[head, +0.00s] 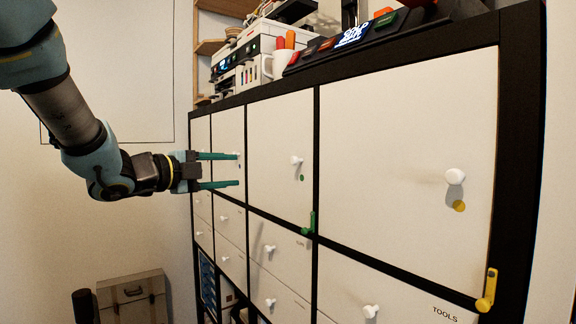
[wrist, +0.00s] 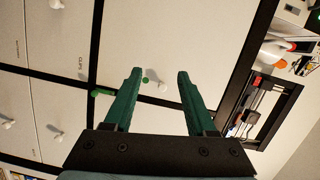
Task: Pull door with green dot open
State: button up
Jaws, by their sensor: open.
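The white door with the green dot (head: 275,130) is closed in the shelf's upper row. Its round white knob (head: 296,160) sits just above the green dot (head: 301,177). A small green latch-like piece (head: 309,225) is at its lower right corner. My gripper (head: 238,170) is open and empty, its green fingers pointing right, left of the knob in the head view. In the wrist view the knob (wrist: 163,87) and green dot (wrist: 145,80) show between the open fingers (wrist: 160,73), beyond them and apart.
A closed door with a yellow dot (head: 400,130) and yellow latch piece (head: 486,290) is to the right. Drawers with white knobs (head: 270,248) lie below. A printer (head: 262,45) and other items stand on top. A chest (head: 133,298) stands on the floor at left.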

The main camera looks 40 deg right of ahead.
aim_at(292, 161)
jog(key=s+d+m+g+p, duration=0.1)
jog(key=s+d, duration=0.1)
jog(key=d, duration=0.2)
jog(key=s+d+r+m+g+p, duration=0.1)
jog(key=d, duration=0.3)
jog(key=s+d+m+g+p, duration=0.1)
jog(key=s+d+m, duration=0.1)
jog(key=d, duration=0.3)
jog(key=shift+s+r+g+h+p, duration=0.3)
jog(key=shift+r+g+h+p, duration=0.05)
jog(key=shift+g+h, duration=0.05)
jog(key=shift+a, duration=0.1)
jog(key=shift+c, duration=0.3)
grip_shut()
dwell(0.4)
